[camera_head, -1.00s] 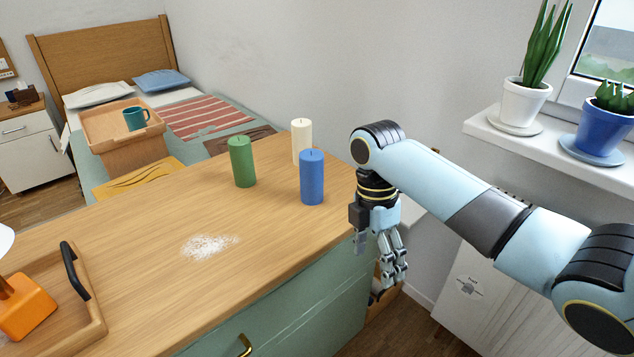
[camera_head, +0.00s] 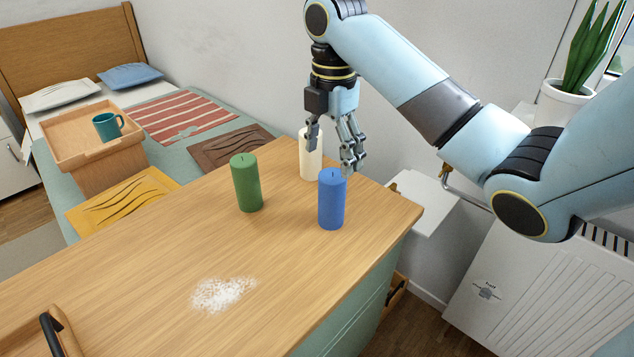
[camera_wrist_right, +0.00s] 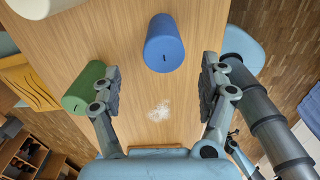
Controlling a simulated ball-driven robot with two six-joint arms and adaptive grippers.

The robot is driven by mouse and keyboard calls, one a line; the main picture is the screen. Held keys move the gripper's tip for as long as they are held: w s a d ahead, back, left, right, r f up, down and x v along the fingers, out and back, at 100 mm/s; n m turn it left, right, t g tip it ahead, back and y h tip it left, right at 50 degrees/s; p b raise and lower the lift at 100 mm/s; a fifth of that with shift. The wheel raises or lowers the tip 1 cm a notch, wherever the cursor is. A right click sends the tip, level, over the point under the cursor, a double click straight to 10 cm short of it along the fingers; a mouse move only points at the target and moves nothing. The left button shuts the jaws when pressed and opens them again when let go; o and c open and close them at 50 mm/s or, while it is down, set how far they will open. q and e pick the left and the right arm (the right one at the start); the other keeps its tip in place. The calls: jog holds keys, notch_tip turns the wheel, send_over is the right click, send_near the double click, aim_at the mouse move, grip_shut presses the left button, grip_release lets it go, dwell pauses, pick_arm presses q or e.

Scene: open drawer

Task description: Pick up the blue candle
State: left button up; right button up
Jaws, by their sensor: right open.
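The blue candle (camera_head: 332,200) stands upright on the wooden dresser top (camera_head: 270,260), near its right end. In the right wrist view the blue candle (camera_wrist_right: 164,45) lies ahead, between the lines of the two fingers and apart from them. My right gripper (camera_head: 334,150) is open and empty, pointing down above and behind the blue candle in the head view; it also shows in the right wrist view (camera_wrist_right: 160,92). The green candle (camera_head: 246,184) stands to the left of the blue one. The cream candle (camera_head: 310,158) stands behind, partly covered by the right fingers. My left gripper is not in view.
White powder (camera_head: 222,293) lies on the dresser top. A tray with a black handle (camera_head: 52,335) is at the lower left. A bed tray (camera_head: 82,150) holds a teal mug (camera_head: 107,125). The dresser's middle is otherwise clear.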

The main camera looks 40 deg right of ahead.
aim_at(332, 175)
jog(key=f+b, duration=0.2)
jog(key=f, duration=0.2)
jog(key=shift+s+f+b, duration=0.25)
jog(key=shift+b, duration=0.15)
notch_tip(332, 175, down, 6)
jog(key=shift+d+r+b, duration=0.1)
jog(key=shift+r+b, duration=0.15)
jog(key=shift+b, duration=0.2)
jog(key=shift+f, duration=0.3)
jog(key=shift+c, duration=1.4)
jog(key=c, duration=1.1)
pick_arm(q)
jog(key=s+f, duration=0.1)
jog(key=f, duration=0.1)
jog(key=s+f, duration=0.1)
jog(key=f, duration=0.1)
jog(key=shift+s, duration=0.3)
pick_arm(e)
jog(key=shift+c, duration=0.5)
jog(key=shift+r, duration=0.2)
